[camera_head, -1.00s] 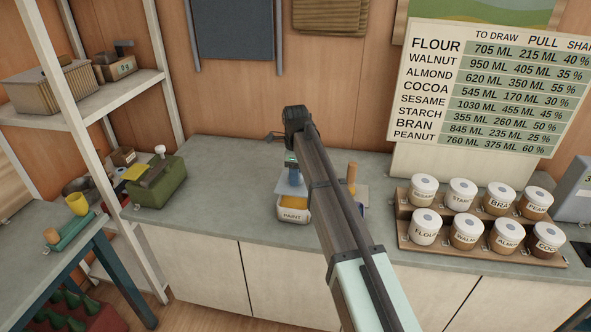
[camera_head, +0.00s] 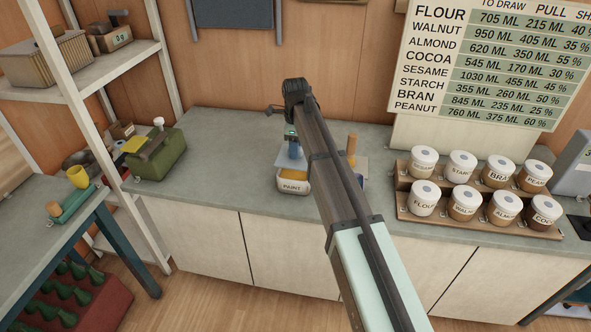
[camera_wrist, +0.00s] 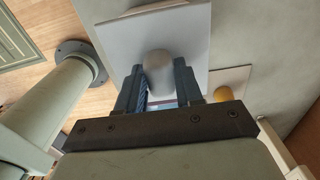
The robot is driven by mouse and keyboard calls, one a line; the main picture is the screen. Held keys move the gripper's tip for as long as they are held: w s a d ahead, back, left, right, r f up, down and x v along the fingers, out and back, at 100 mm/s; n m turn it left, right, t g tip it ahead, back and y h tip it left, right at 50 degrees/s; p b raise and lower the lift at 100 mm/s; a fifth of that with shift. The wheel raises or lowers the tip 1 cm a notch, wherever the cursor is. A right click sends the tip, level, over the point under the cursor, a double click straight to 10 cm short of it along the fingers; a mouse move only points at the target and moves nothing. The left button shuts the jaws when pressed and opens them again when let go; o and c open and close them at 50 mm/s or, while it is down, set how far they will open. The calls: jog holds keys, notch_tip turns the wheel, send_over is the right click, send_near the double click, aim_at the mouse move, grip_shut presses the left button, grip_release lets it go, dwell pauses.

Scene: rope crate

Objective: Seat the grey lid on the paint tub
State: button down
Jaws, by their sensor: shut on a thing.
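The paint tub (camera_head: 293,188) stands on the grey counter, a pale tub labelled PAINT with orange-yellow showing inside its top. My gripper (camera_head: 294,152) is above it, and its blue fingers point down. In the wrist view my gripper (camera_wrist: 158,88) is shut on the rounded grey knob of the grey lid (camera_wrist: 180,30), a flat square plate. In the head view the lid (camera_head: 284,161) shows as a thin grey plate over the tub, seemingly apart from its rim. My arm hides part of the tub's right side, and the lid's far side is hidden.
A grey plate with an upright wooden handle (camera_head: 351,150) is close on the right of the tub. Two rows of labelled jars (camera_head: 462,200) stand further right. A green toolbox (camera_head: 158,155) is at the left. The counter between toolbox and tub is clear.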

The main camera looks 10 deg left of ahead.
jog(key=shift+f, duration=0.1)
jog(key=shift+f, duration=1.55)
jog(key=shift+f, duration=0.8)
dwell(0.9)
jog(key=c, duration=0.7)
grip_release()
jog(key=shift+o, duration=0.2)
jog(key=shift+r, duration=0.15)
notch_tip(320, 180, up, 14)
jog(key=shift+f, duration=0.2)
